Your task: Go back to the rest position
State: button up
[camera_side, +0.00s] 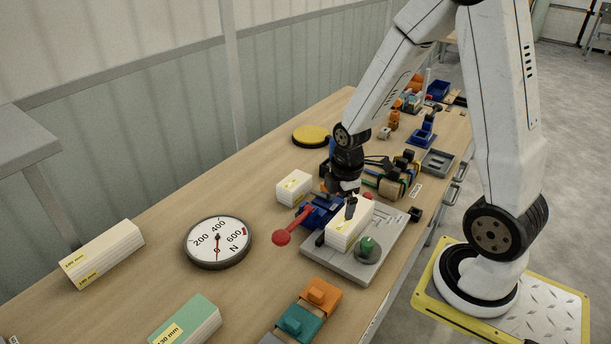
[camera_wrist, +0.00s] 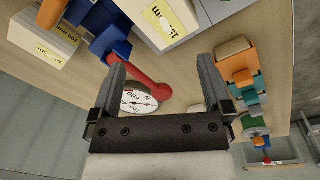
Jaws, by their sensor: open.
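My gripper (camera_side: 350,205) is above the workbench, close over a white block (camera_side: 348,228) on a grey fixture plate (camera_side: 330,264). I cannot tell whether it touches the block. In the wrist view, my gripper (camera_wrist: 160,72) has its two fingers wide apart with nothing held between them. The white block (camera_wrist: 160,22) shows beyond the fingertips at the top. A blue clamp (camera_side: 318,210) with a red ball-ended lever (camera_side: 283,237) stands beside the block; the red lever (camera_wrist: 150,85) also shows between the fingers in the wrist view, farther off.
A round dial (camera_side: 218,243), a small white block (camera_side: 293,188), a long cream block (camera_side: 102,254) and a green-topped block (camera_side: 187,322) stand left of the fixture. Orange and teal pieces (camera_side: 300,315) lie in front. A strapped bundle (camera_side: 388,178) and trays crowd behind.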

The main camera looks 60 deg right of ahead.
jog(key=s+a+r+m+t, duration=0.1)
jog(key=s+a+r+m, duration=0.1)
jog(key=a+r+m, duration=0.3)
jog(key=shift+s+a+m+t, duration=0.15)
jog(key=shift+a+m+t, duration=0.15)
jog(key=shift+a+m, duration=2.45)
jog(key=shift+d+m, duration=0.65)
jog(key=shift+d, duration=0.05)
